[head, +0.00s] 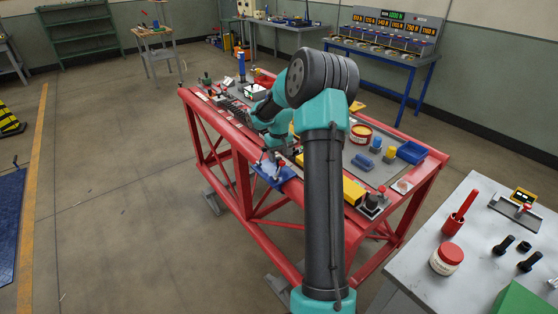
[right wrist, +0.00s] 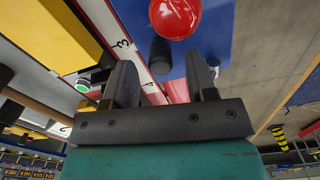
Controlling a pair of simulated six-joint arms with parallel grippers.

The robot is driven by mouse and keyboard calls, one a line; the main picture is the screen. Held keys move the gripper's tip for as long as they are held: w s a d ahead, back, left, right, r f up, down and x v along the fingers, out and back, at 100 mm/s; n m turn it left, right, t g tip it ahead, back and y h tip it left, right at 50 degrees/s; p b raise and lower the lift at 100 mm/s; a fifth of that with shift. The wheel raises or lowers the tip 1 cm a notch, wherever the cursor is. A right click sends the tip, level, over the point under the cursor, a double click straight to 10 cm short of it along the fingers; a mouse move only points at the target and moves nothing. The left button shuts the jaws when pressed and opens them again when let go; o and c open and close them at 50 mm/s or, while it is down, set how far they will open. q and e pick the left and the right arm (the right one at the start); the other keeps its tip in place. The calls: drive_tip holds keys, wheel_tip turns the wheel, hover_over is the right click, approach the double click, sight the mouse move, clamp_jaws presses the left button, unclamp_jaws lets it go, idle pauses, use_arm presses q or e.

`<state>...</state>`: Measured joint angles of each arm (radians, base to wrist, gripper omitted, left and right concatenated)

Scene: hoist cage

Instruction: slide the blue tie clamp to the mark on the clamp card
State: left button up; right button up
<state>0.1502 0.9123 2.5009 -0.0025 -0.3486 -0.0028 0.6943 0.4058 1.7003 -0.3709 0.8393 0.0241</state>
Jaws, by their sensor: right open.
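My right gripper (head: 273,152) is at the near left edge of the red-framed bench, low over a blue plate-like part (head: 272,172) that looks like the blue tie clamp. In the right wrist view the gripper (right wrist: 161,64) is open. A dark post (right wrist: 160,55) shows between its fingertips, with a red round knob (right wrist: 175,15) beyond and a blue surface (right wrist: 217,32) behind; contact cannot be told. A white strip with numbers (right wrist: 122,43) runs beside the blue surface. My left gripper is not in view.
The red bench (head: 420,185) also holds a yellow block (head: 353,190), a red-rimmed round tin (head: 360,133) and a blue bin (head: 411,152). A grey table (head: 440,285) with a red-lidded jar (head: 447,258) stands at the right. The floor to the left is mostly clear.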

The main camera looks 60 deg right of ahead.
sight(274, 171)
drive_tip(key=shift+f, duration=1.2)
drive_tip(key=shift+c, duration=0.5)
clamp_jaws()
